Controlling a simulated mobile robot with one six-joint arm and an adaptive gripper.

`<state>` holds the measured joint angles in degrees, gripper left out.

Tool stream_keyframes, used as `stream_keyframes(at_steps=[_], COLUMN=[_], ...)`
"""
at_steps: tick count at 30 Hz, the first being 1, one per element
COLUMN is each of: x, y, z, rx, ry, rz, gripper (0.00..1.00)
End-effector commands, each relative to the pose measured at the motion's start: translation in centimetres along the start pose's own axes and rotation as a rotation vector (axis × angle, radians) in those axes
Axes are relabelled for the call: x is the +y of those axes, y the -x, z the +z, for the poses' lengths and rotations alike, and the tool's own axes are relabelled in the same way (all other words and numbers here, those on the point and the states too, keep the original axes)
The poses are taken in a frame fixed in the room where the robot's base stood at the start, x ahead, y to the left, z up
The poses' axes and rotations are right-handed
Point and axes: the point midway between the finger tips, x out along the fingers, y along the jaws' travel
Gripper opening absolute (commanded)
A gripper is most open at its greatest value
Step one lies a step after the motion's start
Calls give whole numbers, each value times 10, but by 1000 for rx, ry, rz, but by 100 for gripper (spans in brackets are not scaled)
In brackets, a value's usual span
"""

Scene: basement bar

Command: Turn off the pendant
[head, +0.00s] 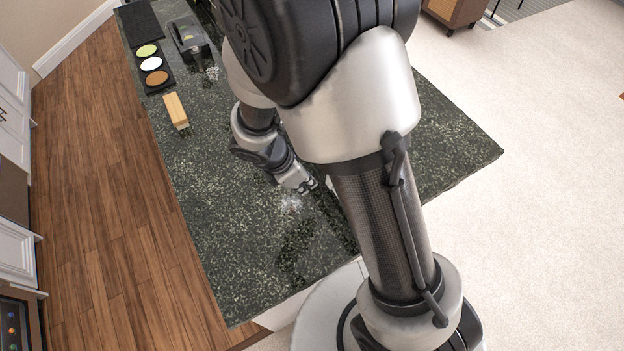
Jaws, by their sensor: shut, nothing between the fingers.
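No pendant lamp shows in the head view. A black strip with green, white and orange round discs (152,64) lies on the dark green speckled counter (225,260), near its left edge towards the back. I cannot tell whether the discs are buttons. My gripper (308,187) is shut and empty, low over the middle of the counter, well to the right of and nearer than the strip. I cannot tell whether it touches the counter. My arm hides much of the counter's right side.
A dark panel with coloured dots (12,328) is at the lower left. The wooden floor (100,170) and pale carpet (540,220) are open.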

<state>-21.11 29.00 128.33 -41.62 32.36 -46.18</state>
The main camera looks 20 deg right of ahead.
Motion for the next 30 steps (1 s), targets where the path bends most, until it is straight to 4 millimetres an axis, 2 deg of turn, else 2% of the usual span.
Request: stream_keyframes(at_steps=[1, 3, 9, 12, 17, 30], x=[2, 2, 1, 1, 0, 0], y=[21, 37, 74, 85, 93, 93], z=[7, 11, 20, 23, 25, 25], rx=[-1, 0, 0, -1, -1, -1], ry=[-5, -5, -3, -2, -2, -2], rz=[8, 8, 6, 5, 3, 3], gripper=[0, 0, 0, 0, 0, 0])
